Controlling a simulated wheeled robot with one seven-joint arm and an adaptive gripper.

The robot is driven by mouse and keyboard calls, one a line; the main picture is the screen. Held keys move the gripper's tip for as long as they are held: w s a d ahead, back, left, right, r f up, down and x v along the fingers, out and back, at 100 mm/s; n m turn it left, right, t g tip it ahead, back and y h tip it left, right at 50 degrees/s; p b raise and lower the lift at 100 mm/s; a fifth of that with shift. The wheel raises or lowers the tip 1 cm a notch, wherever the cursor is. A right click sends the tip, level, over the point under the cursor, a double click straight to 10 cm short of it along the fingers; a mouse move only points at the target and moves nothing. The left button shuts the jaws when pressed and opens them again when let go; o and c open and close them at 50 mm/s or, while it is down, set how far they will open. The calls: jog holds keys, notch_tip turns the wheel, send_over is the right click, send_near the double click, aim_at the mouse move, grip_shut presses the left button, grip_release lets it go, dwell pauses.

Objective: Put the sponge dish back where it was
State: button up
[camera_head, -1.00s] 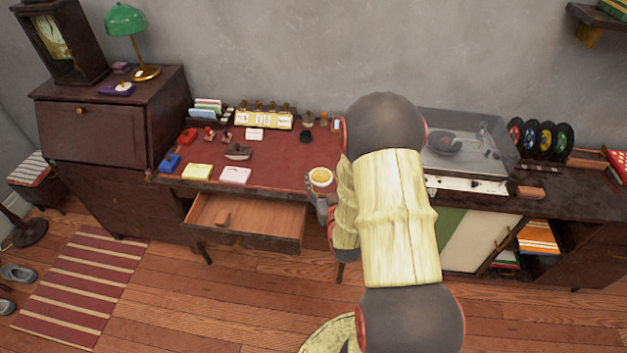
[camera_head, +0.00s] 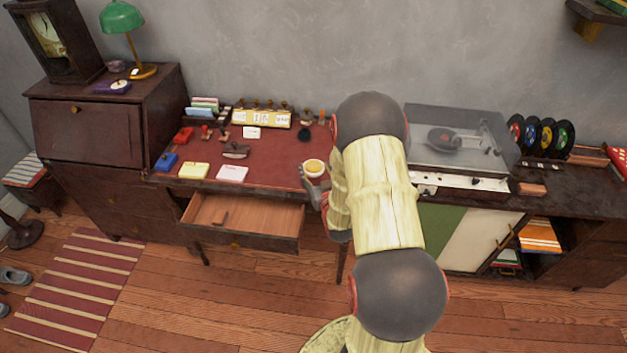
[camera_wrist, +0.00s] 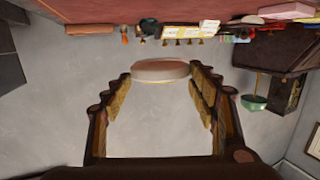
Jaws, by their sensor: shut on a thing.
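The sponge dish (camera_head: 314,168) is a small round white cup with a yellow top. In the head view it is at the front edge of the red desk top (camera_head: 275,160), right of the pink note pad. My gripper (camera_head: 318,188) is shut on it, its dark fingers reaching from below. In the upside-down wrist view the dish (camera_wrist: 160,72) shows as a pale round side between the fingertips of my gripper (camera_wrist: 158,84). It looks upright. My arm hides the desk's right end. Any gap between dish and desk top is unclear.
An open drawer (camera_head: 240,216) juts out below the desk front. Ink pads, note pads (camera_head: 232,174), stamps (camera_head: 236,151) and a calendar stand (camera_head: 261,119) occupy the desk's left and back. A record player (camera_head: 455,140) stands to the right. Red desk top between pads and dish is bare.

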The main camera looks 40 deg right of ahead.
jog(key=b, duration=0.2)
send_over(314, 182)
jog(key=f, duration=0.5)
jog(key=shift+s+a+f, duration=0.1)
jog(key=shift+s+a, duration=0.15)
jog(key=shift+w+d+f+b, duration=0.1)
jog(key=shift+w+f+b, duration=0.1)
jog(key=shift+f+b, duration=0.5)
jog(key=shift+w+d+f+b, duration=0.15)
jog(key=shift+f+b, duration=0.15)
jog(key=shift+f, duration=0.75)
jog(key=shift+f, duration=0.25)
jog(key=o, duration=1.3)
